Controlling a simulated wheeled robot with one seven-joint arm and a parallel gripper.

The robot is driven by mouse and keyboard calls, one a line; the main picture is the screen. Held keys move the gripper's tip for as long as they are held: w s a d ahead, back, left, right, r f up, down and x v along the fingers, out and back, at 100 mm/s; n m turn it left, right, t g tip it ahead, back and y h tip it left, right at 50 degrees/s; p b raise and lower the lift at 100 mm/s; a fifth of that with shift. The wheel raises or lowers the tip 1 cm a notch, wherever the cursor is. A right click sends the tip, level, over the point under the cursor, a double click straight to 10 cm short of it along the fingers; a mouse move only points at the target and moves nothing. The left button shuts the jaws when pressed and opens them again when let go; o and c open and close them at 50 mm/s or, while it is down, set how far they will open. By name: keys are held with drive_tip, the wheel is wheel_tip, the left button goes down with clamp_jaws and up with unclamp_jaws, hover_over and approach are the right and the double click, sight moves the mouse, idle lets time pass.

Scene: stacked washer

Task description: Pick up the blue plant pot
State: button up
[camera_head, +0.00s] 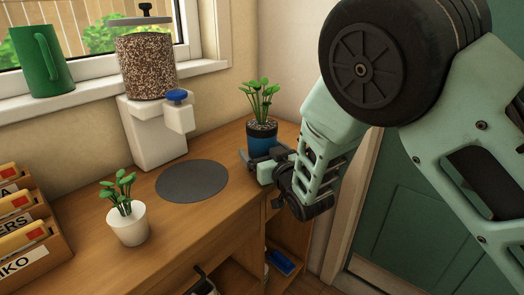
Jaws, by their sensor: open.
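The blue plant pot (261,138) stands upright on the wooden counter near the back right corner, with a green leafy plant (262,102) in dark soil. My gripper (252,160) is low at the pot's near side, level with its lower part. My jaws are open. The pot's lower part is partly hidden behind my gripper. I cannot tell whether the fingers touch the pot or how far they reach around it.
A white pot (128,225) with a plant stands at the front of the counter. A dark round mat (192,181) lies left of my gripper. File boxes (40,255) sit at the left. A green door (400,210) is at the right.

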drive_tip(key=shift+w+a, duration=0.25)
drive_tip(key=shift+w, duration=0.25)
drive_tip(key=c, duration=1.1)
drive_tip(key=shift+o, duration=0.2)
drive_tip(key=shift+r, duration=0.1)
